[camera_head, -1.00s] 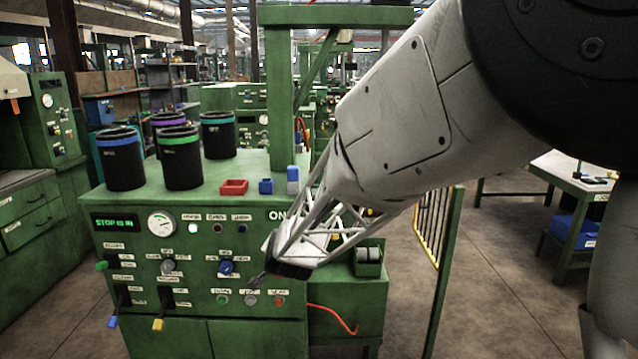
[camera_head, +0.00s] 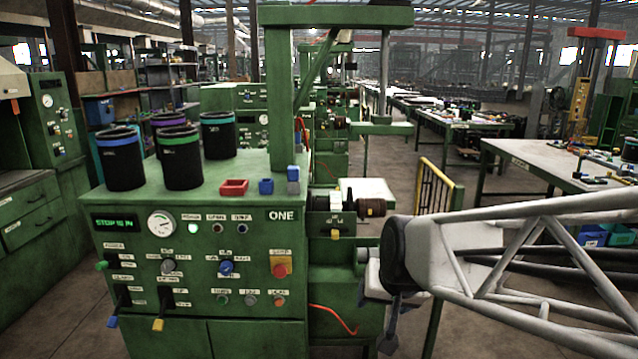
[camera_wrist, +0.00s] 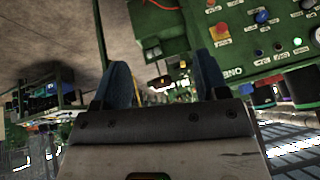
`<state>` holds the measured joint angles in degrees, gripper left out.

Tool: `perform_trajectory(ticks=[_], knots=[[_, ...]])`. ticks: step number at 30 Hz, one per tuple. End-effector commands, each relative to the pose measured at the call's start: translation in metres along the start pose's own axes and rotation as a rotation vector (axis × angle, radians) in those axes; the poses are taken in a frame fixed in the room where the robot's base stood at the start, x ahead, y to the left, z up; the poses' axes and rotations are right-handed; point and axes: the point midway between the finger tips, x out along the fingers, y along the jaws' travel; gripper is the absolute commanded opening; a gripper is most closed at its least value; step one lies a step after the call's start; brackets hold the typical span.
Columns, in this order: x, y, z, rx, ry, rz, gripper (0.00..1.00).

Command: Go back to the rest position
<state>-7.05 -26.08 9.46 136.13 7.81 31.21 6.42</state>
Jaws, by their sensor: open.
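My gripper (camera_head: 390,325) is at the lower right in the head view, in front of the aisle and to the right of the green machine (camera_head: 240,185). It points down and touches nothing that I can see. In the wrist view its two blue fingers (camera_wrist: 164,88) stand apart with nothing between them. The machine's panel carries a lit display, a gauge (camera_head: 161,224), knobs, levers and a red button on a yellow plate (camera_head: 281,265). The wrist view shows this panel (camera_wrist: 225,60) upside down at the upper right.
A yellow rail (camera_head: 440,190) stands behind my arm. A work table (camera_head: 560,165) is at the right.

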Motion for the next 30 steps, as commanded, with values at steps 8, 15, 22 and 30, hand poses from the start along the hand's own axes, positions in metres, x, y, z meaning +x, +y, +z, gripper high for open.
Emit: perform_trajectory(ticks=[8, 15, 22, 30], knots=[[-0.049, 0.050, 0.075, -0.054, -0.146, 0.093, 0.67], [-0.073, 0.074, 0.120, -0.080, -0.237, 0.147, 0.67], [-0.078, 0.079, 0.132, -0.085, -0.263, 0.159, 0.67], [-0.078, 0.079, 0.131, -0.085, -0.262, 0.159, 0.67]])
